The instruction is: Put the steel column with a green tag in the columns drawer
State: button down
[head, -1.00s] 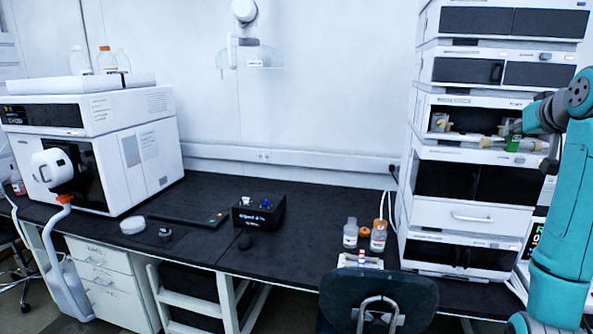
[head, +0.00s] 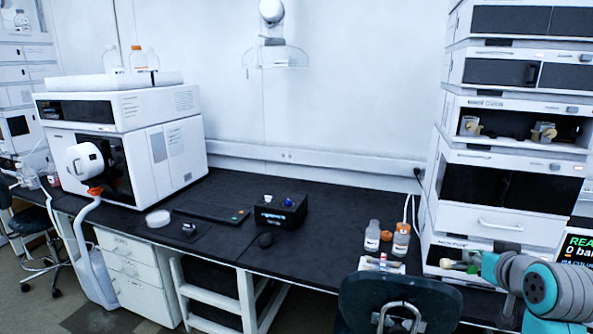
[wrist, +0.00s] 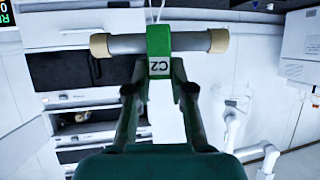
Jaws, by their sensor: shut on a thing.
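The steel column (wrist: 190,42) is a grey tube with tan end caps. It lies crosswise in my gripper (wrist: 159,88), which is shut on it at the green tag (wrist: 158,40), marked "C2". In the head view my gripper (head: 478,264) is low at the right, in front of the lower stack. A tan end of the column shows left of it; the rest is mostly hidden. A white drawer unit (head: 127,267) stands under the bench at the left, its drawers shut. Its labels are too small to read, so I cannot tell which is the columns drawer.
A dark chair (head: 400,303) stands before the bench. Bottles (head: 401,240) and a black box (head: 281,210) stand on the bench.

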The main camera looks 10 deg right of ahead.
jog(key=s+a+f+n+y, duration=0.1)
jog(key=a+f, duration=0.9)
jog(key=f, duration=0.6)
jog(key=s+a+f+n+y, duration=0.1)
jog(key=s+a+f, duration=0.1)
jog(key=a+f, duration=0.8)
jog(key=s+a+f+n+y, duration=0.1)
jog(key=a+f, duration=0.9)
jog(key=f, duration=1.3)
jog(key=shift+s+n+t+y, duration=0.3)
jog(key=shift+n+y, duration=0.1)
jog(key=shift+y, duration=0.2)
